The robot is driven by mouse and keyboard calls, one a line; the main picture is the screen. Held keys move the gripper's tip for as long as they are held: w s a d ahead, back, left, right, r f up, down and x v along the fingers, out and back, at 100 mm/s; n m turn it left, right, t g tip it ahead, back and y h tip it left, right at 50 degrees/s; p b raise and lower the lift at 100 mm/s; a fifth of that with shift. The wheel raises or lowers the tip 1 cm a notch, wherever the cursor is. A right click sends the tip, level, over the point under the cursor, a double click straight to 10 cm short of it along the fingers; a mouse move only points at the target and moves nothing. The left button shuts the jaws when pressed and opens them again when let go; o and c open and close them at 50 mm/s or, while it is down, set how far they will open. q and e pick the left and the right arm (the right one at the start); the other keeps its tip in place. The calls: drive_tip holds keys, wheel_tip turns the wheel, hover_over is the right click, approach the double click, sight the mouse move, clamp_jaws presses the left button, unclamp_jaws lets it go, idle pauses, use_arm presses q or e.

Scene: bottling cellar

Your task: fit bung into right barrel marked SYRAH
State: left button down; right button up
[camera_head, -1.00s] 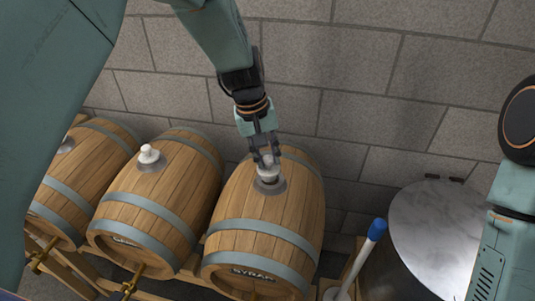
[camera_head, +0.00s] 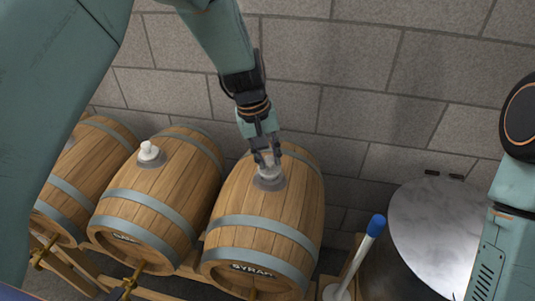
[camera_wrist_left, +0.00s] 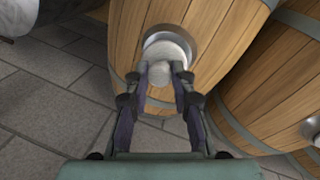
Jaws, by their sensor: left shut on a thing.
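The right barrel marked SYRAH (camera_head: 262,205) lies on its side on a wooden rack, with a dark metal ring around the bung hole on top. My left gripper (camera_head: 266,160) is right above that ring, shut on a whitish bung (camera_head: 268,172). In the left wrist view the bung (camera_wrist_left: 172,51) sits between the fingertips (camera_wrist_left: 170,75), inside or against the ring (camera_wrist_left: 190,40) of the barrel (camera_wrist_left: 225,30). I cannot tell how deep the bung is in the hole. My right gripper is out of view; only part of my right arm shows at the right edge.
The middle barrel (camera_head: 150,200) has a white bung (camera_head: 148,151) in its top. Another barrel (camera_head: 82,175) stands at far left. A round metal-topped vessel (camera_head: 430,225) and a blue-tipped white rod (camera_head: 366,250) are to the right. A block wall (camera_head: 350,70) is behind.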

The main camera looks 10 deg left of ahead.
use_arm(q)
drive_tip(key=shift+a+f, duration=0.1)
drive_tip(key=shift+a, duration=0.1)
drive_tip(key=shift+d+f, duration=0.15)
drive_tip(key=shift+f, duration=0.05)
drive_tip(key=shift+f, duration=0.25)
idle(0.5)
drive_tip(key=c, duration=1.1)
unclamp_jaws()
drive_tip(key=shift+o, duration=0.3)
drive_tip(key=o, duration=0.5)
drive_tip(key=shift+c, duration=0.2)
drive_tip(key=shift+r, duration=0.15)
